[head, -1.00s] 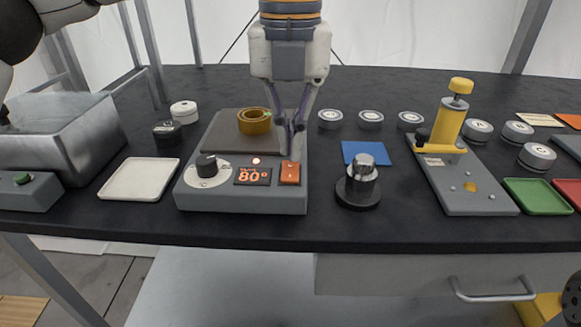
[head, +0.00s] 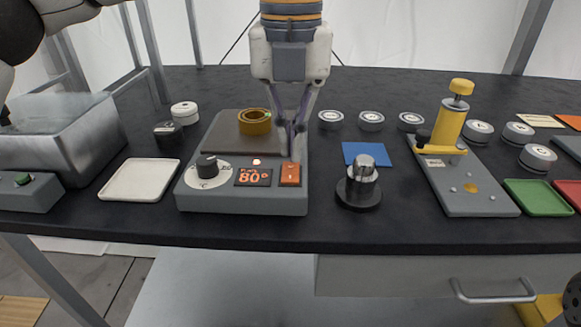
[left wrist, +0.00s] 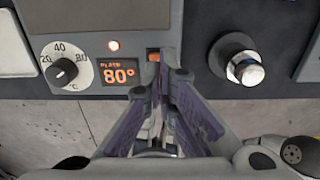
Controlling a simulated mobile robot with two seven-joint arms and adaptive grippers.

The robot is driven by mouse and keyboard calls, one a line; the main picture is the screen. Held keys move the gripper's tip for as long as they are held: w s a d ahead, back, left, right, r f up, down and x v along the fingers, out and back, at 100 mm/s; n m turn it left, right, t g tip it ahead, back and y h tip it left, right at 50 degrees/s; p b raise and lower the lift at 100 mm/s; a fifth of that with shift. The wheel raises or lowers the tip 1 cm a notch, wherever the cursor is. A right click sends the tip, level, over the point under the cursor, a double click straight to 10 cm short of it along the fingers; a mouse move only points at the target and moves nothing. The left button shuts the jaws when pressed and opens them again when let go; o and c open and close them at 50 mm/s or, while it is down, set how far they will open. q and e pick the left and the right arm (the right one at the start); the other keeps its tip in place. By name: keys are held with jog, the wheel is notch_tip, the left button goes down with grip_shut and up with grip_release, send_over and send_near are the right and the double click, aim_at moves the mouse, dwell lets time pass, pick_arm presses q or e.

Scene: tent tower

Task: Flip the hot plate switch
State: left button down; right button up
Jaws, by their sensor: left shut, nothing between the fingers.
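The hot plate (head: 190,190) is a grey box with a dark heating top, a round dial, a lit indicator light and an orange display reading 80°. Its orange rocker switch (head: 290,174) is at the right of the front panel. My left gripper (head: 293,150) is shut and empty, pointing down just behind the switch; I cannot tell whether it touches it. In the left wrist view the fingertips (left wrist: 156,72) partly cover the switch (left wrist: 153,54). My right gripper is not in view.
A brass ring (head: 254,121) sits on the heating top. A metal knobbed piece (head: 360,185) stands close on the right, beyond it a yellow-handled press (head: 447,125). A white tray (head: 140,180) and a steel basin (head: 75,140) are on the left. Several grey-lidded tins stand behind.

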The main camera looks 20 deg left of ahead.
aim_at(291, 166)
pick_arm(q)
jog(key=shift+f, duration=1.2)
dwell(0.6)
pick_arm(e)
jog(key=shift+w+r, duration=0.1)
pick_arm(q)
notch_tip(291, 166, up, 6)
jog(key=p, duration=0.4)
jog(key=shift+f, duration=0.15)
jog(key=shift+r+p, duration=0.4)
jog(key=shift+r, duration=0.4)
jog(key=shift+f, duration=0.15)
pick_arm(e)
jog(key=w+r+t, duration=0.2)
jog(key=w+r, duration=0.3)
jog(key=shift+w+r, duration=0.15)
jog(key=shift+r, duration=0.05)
